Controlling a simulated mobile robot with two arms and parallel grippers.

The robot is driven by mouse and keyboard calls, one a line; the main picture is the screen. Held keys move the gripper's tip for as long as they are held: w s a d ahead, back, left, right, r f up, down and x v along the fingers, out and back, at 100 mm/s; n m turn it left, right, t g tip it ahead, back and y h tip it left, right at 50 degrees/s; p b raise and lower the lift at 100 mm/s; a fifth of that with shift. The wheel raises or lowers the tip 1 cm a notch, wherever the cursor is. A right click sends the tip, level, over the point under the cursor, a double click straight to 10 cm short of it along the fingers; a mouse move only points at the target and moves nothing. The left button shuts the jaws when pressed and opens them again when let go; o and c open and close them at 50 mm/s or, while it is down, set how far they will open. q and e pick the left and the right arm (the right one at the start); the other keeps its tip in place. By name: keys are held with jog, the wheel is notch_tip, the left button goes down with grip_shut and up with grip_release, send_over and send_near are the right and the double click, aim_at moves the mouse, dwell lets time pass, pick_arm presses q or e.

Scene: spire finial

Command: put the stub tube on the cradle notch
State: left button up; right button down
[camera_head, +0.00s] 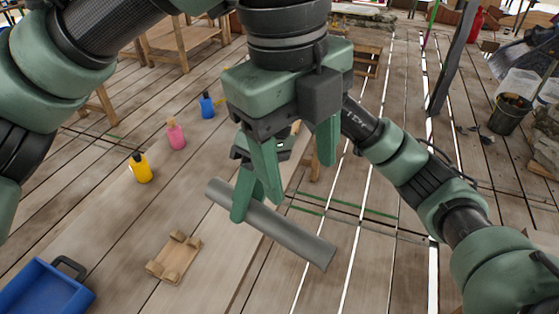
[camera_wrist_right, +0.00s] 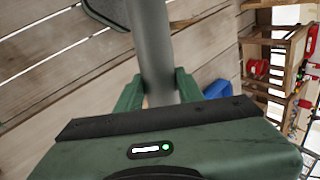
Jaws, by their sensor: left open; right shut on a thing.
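The stub tube (camera_head: 290,237) is a long grey cylinder, held slanted above the planks in the head view. My right gripper (camera_head: 246,205) is shut on it, left of its middle. The tube (camera_wrist_right: 153,45) also runs between the green fingers of my right gripper (camera_wrist_right: 158,88) in the right wrist view. My left gripper (camera_head: 300,178) is open and hangs in front of the right gripper, partly hiding it. The cradle (camera_head: 172,258) is a small wooden block with raised posts, on the surface left of and below the tube, apart from it. The notch is small in view.
A blue tray (camera_head: 45,290) lies at the lower left. Yellow (camera_head: 140,168), pink (camera_head: 176,136) and blue (camera_head: 207,106) bottles stand in a row beyond the cradle. Bare planks surround the cradle. My two arms cross closely near the tube.

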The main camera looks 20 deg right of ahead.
aim_at(270, 211)
jog(key=shift+w+f, duration=0.1)
jog(key=shift+w, duration=0.15)
pick_arm(q)
jog(key=w+f+n, duration=0.1)
jog(key=f, duration=0.4)
jog(key=w+a+f+n+t+y, duration=0.1)
jog(key=w+f, duration=0.1)
jog(key=f, duration=0.3)
jog(key=w+a+f+y, duration=0.1)
jog(key=w+f, duration=0.1)
jog(key=f, duration=0.3)
jog(key=shift+w+a+f+n+t, duration=0.1)
jog(key=shift+w+a+n+t, duration=0.1)
jog(key=shift+n+t, duration=0.15)
grip_shut()
pick_arm(e)
jog(key=shift+s, duration=0.1)
jog(key=c, duration=0.8)
grip_release()
jog(key=shift+c, duration=0.2)
